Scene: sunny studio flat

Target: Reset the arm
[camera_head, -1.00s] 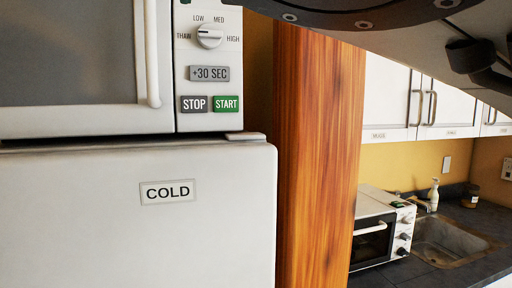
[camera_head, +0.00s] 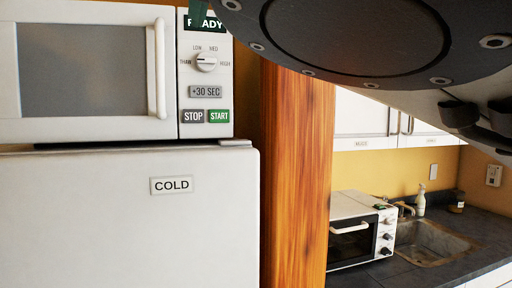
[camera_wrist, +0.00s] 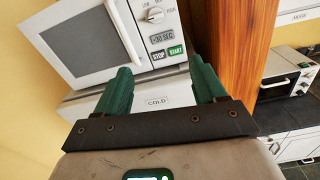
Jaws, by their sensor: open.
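My gripper (camera_wrist: 161,97) shows in the wrist view with its two green fingers spread apart and nothing between them. It points toward the front of the white fridge marked COLD and the microwave above it. In the head view my arm covers the upper right, and at most a small green bit of the gripper shows at the top, by the microwave's READY display.
A white microwave (camera_head: 85,70) with a closed door stands on the white fridge (camera_head: 130,220). A wooden panel (camera_head: 297,170) stands right of them. Beyond it are a toaster oven (camera_head: 352,232), a sink (camera_head: 430,243) and wall cabinets (camera_head: 365,122).

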